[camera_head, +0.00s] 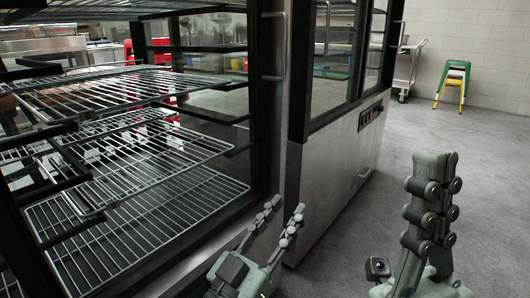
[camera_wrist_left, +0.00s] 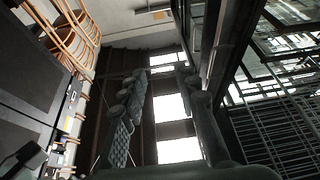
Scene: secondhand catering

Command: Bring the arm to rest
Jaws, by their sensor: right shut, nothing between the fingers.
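My left gripper (camera_head: 286,207) is open and empty, with its fingertips apart and pointing up, in front of the wire-shelved cabinet's near side. Its two fingers also show apart in the left wrist view (camera_wrist_left: 158,80), with nothing between them. My right gripper (camera_head: 434,168) is shut and empty, upright over the grey floor at the right. Its fingers lie together. Most of both arms is out of view.
A dark-framed cabinet with wire shelves (camera_head: 140,225) fills the left. A steel-panelled glass cabinet (camera_head: 325,190) stands beside it. Stacked coloured stools (camera_head: 455,78) and a trolley (camera_head: 405,65) stand far back. Grey floor (camera_head: 490,150) is clear at right.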

